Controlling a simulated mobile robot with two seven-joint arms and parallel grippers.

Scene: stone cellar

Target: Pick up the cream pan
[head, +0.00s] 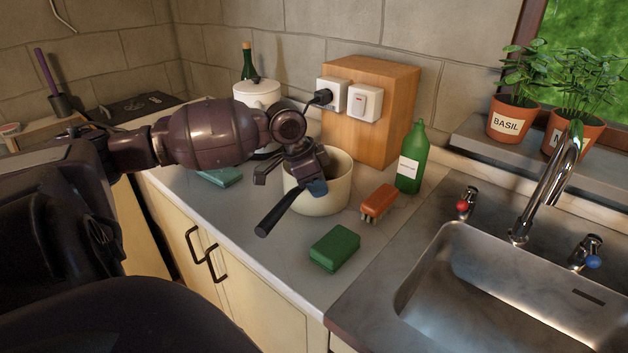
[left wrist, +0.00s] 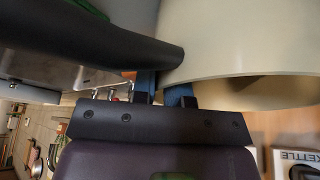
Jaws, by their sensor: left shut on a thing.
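The cream pan (head: 327,197) stands upright on the worktop, its dark handle (head: 278,213) pointing toward the front left. My left gripper (head: 316,186) is at the pan's near side and is shut on it, close to where the handle meets the wall. In the left wrist view, the pan's wall (left wrist: 240,40) fills the upper right and the handle (left wrist: 90,38) crosses the upper left. The blue fingertips of my left gripper (left wrist: 163,92) are partly hidden behind the handle. My right gripper is not in view.
A green sponge (head: 335,248) and an orange brush (head: 379,202) lie right of the pan, with a green bottle (head: 410,162) behind. A wooden box (head: 392,100) with sockets and a white kettle (head: 256,94) stand behind the pan. The sink (head: 500,290) is at right.

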